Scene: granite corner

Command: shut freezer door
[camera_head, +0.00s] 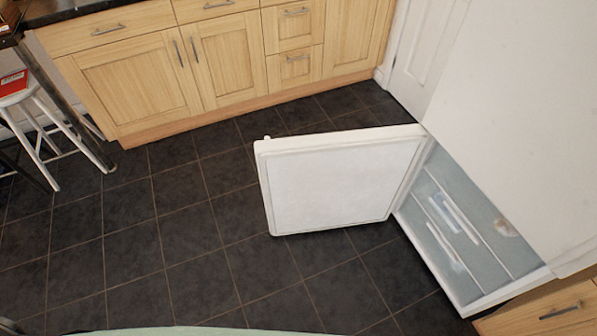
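The freezer door (338,183) is white and stands wide open, swung out to the left from its hinge side by the freezer. Its flat inner face shows. The freezer compartment (462,228) is open at the right, with pale drawers or shelves inside. A large white upper panel (520,120) of the appliance stands above it. Neither of my grippers is in view, and nothing touches the door.
Dark floor tiles (150,230) lie clear left of and in front of the door. Wooden cabinets (225,55) run along the back. A white stool (30,95) with a red item on it stands at the far left. A wooden drawer (555,310) is at the lower right.

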